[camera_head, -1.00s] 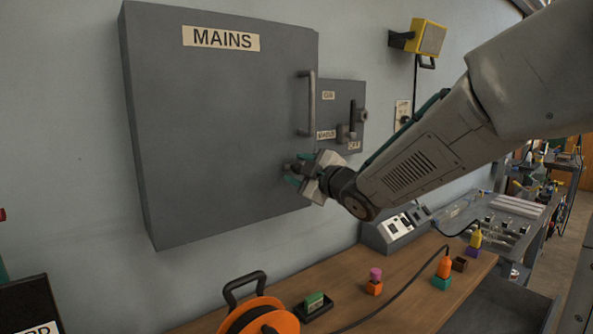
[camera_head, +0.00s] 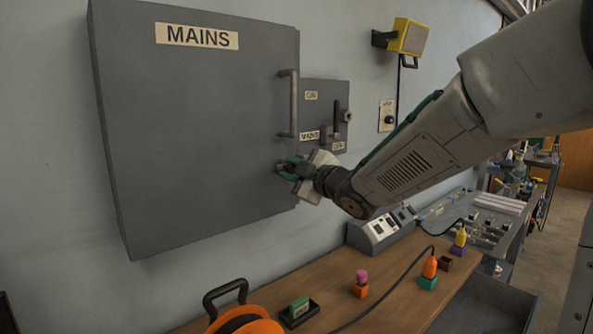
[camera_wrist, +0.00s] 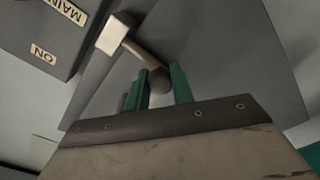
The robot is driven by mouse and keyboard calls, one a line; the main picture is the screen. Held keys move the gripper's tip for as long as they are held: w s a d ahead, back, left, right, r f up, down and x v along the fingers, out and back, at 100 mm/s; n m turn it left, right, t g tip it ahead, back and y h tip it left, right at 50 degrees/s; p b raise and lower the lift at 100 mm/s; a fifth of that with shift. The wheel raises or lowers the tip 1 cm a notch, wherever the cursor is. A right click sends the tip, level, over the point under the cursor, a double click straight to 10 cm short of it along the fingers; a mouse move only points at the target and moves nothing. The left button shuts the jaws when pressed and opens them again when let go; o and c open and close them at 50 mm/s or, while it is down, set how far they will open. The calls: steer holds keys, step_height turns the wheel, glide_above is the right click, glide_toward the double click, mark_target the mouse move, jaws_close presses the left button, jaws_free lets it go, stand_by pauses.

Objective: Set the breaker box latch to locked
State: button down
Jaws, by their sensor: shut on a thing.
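The breaker box is the large grey cabinet (camera_head: 190,140) marked MAINS on the wall. Its door has a vertical bar handle (camera_head: 288,103) near the right edge. My gripper (camera_head: 285,170) is at the latch (camera_head: 278,169), low on the door's right side and below the handle. In the wrist view, the green fingers of my gripper (camera_wrist: 160,88) stand either side of the rounded end of a short bar, seemingly the latch (camera_wrist: 143,55), with a pale block at its far end. The gripper is shut on it. The fingers and wrist partly hide the latch, so its setting is unclear.
A smaller switch box (camera_head: 325,110) with a lever and an ON label sits just right of the cabinet. A wooden bench (camera_head: 330,285) below holds an orange cable reel (camera_head: 245,325), small coloured blocks and a grey console (camera_head: 380,230).

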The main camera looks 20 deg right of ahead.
steer(key=shift+d, duration=0.1)
steer(key=c, duration=1.2)
jaws_free()
steer(key=shift+w+d, duration=0.1)
steer(key=v, duration=0.8)
steer(key=shift+w, duration=0.1)
